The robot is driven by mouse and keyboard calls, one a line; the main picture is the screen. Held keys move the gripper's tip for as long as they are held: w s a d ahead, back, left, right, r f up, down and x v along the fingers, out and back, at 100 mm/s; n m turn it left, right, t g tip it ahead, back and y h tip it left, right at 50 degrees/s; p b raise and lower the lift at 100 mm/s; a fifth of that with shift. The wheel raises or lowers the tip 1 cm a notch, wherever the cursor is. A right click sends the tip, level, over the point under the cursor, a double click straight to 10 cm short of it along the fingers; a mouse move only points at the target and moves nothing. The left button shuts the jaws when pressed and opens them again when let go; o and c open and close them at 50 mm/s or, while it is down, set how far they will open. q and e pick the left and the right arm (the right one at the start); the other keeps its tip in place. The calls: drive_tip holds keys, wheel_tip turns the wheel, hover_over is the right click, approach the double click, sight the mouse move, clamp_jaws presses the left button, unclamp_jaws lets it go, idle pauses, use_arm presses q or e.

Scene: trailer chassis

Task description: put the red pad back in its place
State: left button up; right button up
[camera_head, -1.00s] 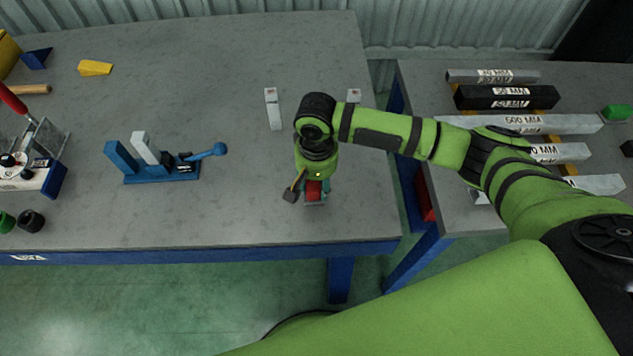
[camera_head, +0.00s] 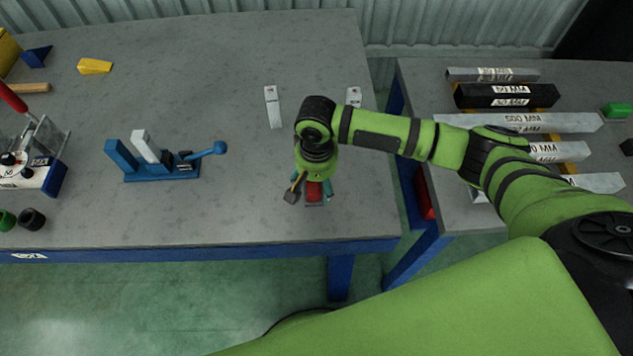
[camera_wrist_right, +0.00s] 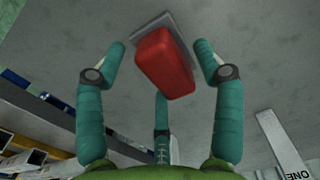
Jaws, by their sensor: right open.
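The red pad (camera_head: 314,191) is a small red block near the front right of the left table. In the right wrist view the red pad (camera_wrist_right: 164,65) rests against a thin grey plate (camera_wrist_right: 150,27). My right gripper (camera_head: 311,193) points down over the pad. Its teal fingers stand open around the pad in the right wrist view (camera_wrist_right: 160,60), with visible gaps on both sides. A third finger is below the pad in that view. The pad's contact with the plate is partly hidden. My left gripper is not in view.
A blue clamp-like fixture (camera_head: 160,172) stands left on the grey table (camera_head: 230,100). Two small metal pieces (camera_head: 272,107) (camera_head: 353,97) lie behind my right gripper. Marked bars (camera_head: 515,122) lie on the right table. The table between fixture and gripper is clear.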

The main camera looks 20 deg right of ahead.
wheel_tip(320, 180, up, 12)
drive_tip(key=b, duration=0.1)
drive_tip(key=shift+f, duration=0.1)
idle(0.6)
